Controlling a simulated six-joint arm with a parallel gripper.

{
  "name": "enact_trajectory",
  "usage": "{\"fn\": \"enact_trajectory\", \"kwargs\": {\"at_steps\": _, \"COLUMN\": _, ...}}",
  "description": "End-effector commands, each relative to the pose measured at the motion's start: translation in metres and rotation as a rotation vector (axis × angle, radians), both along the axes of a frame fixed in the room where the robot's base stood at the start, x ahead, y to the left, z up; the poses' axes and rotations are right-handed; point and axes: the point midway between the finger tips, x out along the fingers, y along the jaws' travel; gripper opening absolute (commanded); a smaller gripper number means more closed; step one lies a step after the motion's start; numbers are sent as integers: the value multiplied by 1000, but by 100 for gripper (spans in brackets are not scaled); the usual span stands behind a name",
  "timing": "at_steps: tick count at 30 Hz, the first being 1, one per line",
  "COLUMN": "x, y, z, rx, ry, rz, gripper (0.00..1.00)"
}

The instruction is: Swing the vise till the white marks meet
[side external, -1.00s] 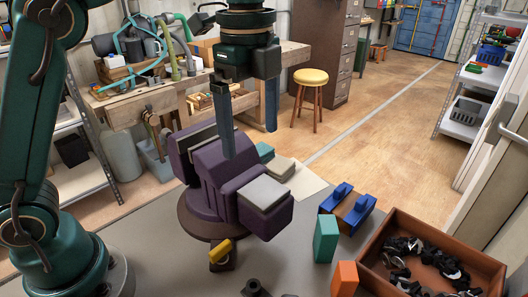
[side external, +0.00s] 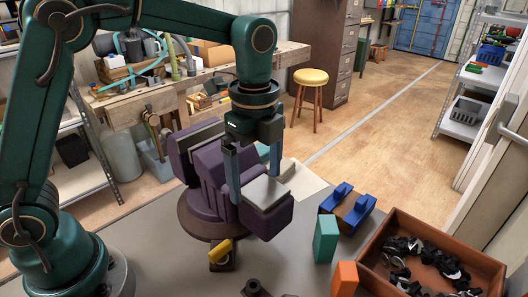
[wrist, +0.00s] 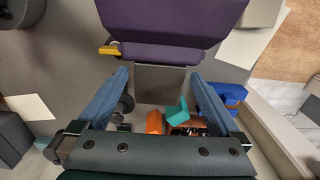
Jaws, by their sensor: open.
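The purple vise (side external: 215,178) stands on a round dark base (side external: 200,222) on the grey bench. Its front end with a pale grey block top (side external: 265,191) points to the lower right. A yellow lever (side external: 220,250) sits at the base's front; it also shows in the wrist view (wrist: 109,50). My gripper (side external: 255,188) is open, pointing down over the front end, its blue fingers on either side of the grey block. In the wrist view the fingers flank that block (wrist: 160,85) with gaps; contact cannot be told. I cannot make out the white marks.
A teal block (side external: 326,238), an orange block (side external: 345,278) and a blue-and-brown part (side external: 347,207) stand right of the vise. A brown tray (side external: 440,240) of dark parts is at the lower right. A small dark knob (side external: 254,288) lies at the front.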

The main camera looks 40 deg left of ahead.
Motion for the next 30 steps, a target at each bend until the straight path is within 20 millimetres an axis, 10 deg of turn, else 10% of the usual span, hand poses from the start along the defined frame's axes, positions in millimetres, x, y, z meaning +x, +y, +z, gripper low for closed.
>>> {"fn": "enact_trajectory", "kwargs": {"at_steps": 20, "x": 0, "y": 0, "z": -47, "rx": 0, "ry": 1, "rz": 0, "gripper": 100}}
{"fn": "enact_trajectory", "kwargs": {"at_steps": 28, "x": 0, "y": 0, "z": -47, "rx": 0, "ry": 1, "rz": 0, "gripper": 8}}
{"fn": "enact_trajectory", "kwargs": {"at_steps": 30, "x": 0, "y": 0, "z": -47, "rx": 0, "ry": 1, "rz": 0, "gripper": 0}}
